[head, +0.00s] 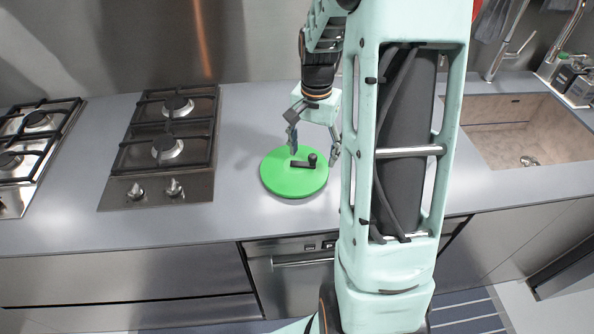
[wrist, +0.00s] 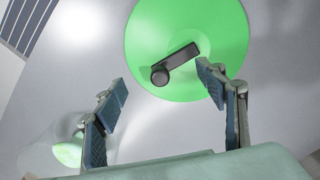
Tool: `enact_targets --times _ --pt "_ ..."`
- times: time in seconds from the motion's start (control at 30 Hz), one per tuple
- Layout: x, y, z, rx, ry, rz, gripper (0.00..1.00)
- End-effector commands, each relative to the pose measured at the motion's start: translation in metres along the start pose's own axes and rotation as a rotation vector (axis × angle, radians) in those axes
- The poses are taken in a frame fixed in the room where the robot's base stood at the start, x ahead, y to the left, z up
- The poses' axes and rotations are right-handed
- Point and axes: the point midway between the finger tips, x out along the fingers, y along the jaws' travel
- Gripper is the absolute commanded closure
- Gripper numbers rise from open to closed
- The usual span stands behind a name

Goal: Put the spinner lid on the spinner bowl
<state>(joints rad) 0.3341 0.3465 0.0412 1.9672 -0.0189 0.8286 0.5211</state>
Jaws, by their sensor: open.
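The spinner lid (head: 280,181) is a flat green disc with a black crank handle (head: 305,162) on top. It appears to lie flat on the grey counter. In the wrist view the lid (wrist: 150,40) is at the top, its handle (wrist: 178,62) in front of the fingers. My gripper (head: 313,156) is open and empty, above the lid's far side, fingers pointing down. In the wrist view its fingers (wrist: 161,82) are spread with nothing between them. A clear bowl with a green patch (wrist: 68,152), likely the spinner bowl, is partly hidden behind a finger; my arm seems to hide it in the head view.
Two gas hobs, one nearer (head: 166,148) and one at the far left (head: 32,140), stand left of the lid. A sink (head: 520,135) with a tap is at the right. A striped runner (head: 468,310) lies on the floor.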

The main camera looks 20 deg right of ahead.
Motion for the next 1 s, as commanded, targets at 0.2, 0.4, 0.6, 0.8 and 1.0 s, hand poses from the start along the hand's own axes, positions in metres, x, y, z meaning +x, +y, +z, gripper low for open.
enact_targets --times 0.2,0.4,0.6,0.8,1.0 --pt "0.005 0.000 0.000 0.000 0.000 0.000 0.35" --pt "0.009 0.000 0.000 0.000 0.000 0.000 0.35" --pt "0.013 0.000 0.000 0.000 0.000 0.000 0.35" --pt "0.017 0.000 0.000 0.000 0.000 0.000 0.35" --pt "0.021 0.000 0.000 0.000 0.000 0.000 0.35"
